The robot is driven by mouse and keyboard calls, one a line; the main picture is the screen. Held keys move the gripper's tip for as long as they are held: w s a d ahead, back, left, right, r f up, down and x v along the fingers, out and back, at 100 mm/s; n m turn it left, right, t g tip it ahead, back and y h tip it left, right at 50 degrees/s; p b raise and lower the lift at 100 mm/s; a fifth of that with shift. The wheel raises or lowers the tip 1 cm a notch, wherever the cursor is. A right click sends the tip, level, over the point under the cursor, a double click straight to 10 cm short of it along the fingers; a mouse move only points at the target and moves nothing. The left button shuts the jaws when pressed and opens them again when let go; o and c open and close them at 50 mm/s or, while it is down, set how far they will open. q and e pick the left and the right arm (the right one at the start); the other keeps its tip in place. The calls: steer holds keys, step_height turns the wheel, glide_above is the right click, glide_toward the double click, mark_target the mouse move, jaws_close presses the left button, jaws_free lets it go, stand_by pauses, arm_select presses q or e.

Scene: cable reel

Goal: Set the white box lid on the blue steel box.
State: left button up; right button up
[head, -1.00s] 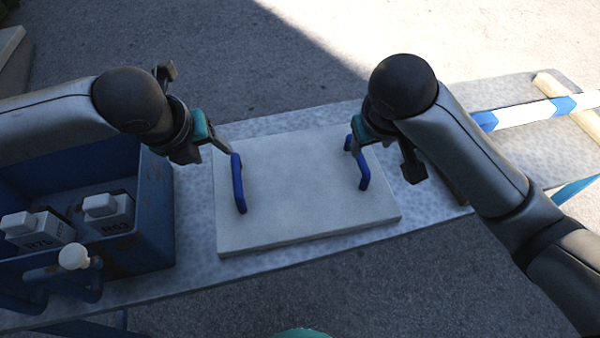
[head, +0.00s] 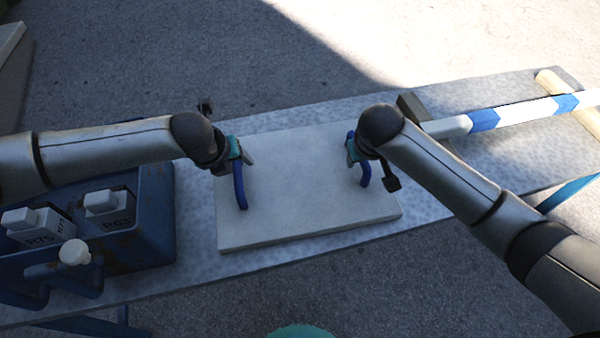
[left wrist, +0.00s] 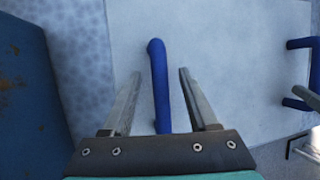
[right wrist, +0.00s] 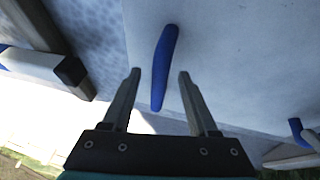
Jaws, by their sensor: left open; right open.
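The white box lid (head: 300,190) lies flat on the grey bench, with a blue handle at its left side and another at its right side. The blue steel box (head: 152,215) stands on the bench to the left of the lid. My left gripper (head: 244,160) is open at the left handle; in the left wrist view this handle (left wrist: 159,85) lies between the two fingers with gaps on both sides. My right gripper (head: 357,158) is open at the right handle; in the right wrist view this handle (right wrist: 164,65) lies between the fingers, apart from them.
Labelled blocks (head: 108,210) sit in the blue box, and a white knob (head: 74,253) is at its front. A blue and white striped bar (head: 520,112) lies on the bench at the right. Bare bench (head: 460,165) shows right of the lid.

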arm_select(q)
steer(key=shift+x, duration=0.85)
arm_select(e)
steer(key=shift+x, duration=0.8)
arm_select(q)
jaws_close()
arm_select(e)
jaws_close()
steer(key=shift+w, duration=0.1)
